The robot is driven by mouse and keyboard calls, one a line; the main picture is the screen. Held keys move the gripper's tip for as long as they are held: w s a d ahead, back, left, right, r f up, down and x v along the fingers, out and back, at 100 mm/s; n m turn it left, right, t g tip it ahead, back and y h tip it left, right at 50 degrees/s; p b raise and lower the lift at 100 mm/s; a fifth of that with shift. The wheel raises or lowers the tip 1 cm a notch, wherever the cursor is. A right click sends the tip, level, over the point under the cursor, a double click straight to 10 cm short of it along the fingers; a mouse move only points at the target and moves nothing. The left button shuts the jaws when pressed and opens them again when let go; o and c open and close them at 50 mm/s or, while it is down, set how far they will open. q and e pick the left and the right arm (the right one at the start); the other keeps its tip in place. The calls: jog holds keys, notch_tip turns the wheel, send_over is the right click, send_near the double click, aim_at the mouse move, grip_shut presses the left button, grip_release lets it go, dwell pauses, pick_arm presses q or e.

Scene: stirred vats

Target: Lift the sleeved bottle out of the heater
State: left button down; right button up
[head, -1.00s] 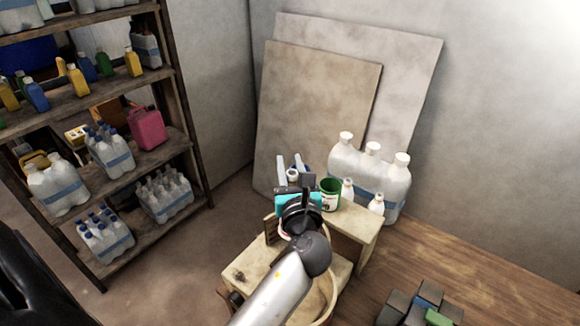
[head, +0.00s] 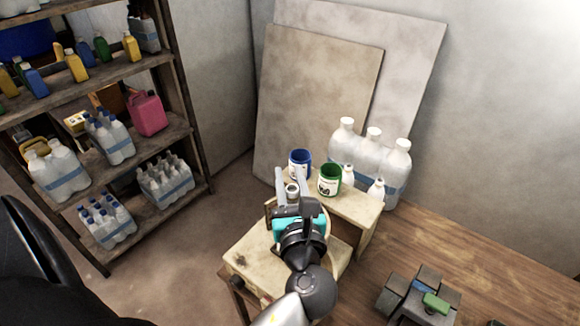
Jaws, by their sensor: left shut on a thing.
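My left gripper (head: 292,186), its arm coming in from the bottom middle, stands over the small pale table. It is shut on a bottle, of which only a small grey-white top (head: 292,189) shows between the two grey fingers. The rest of the bottle is hidden by the hand. A teal part (head: 285,228) shows on both sides of the wrist; I cannot tell whether it is the sleeve or part of the hand. The heater cannot be made out clearly. My right gripper is not in view.
Large bottles (head: 372,150) stand beyond. A rack (head: 150,85) of bottles is at left. Grey blocks (head: 428,289) lie at lower right.

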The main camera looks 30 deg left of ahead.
aim_at(289, 196)
pick_arm(q)
jog(key=shift+s+a+v, duration=0.1)
jog(key=shift+a+v, duration=0.05)
jog(key=shift+v, duration=1)
jog(key=shift+s+a+v, duration=0.15)
jog(key=shift+v, duration=1)
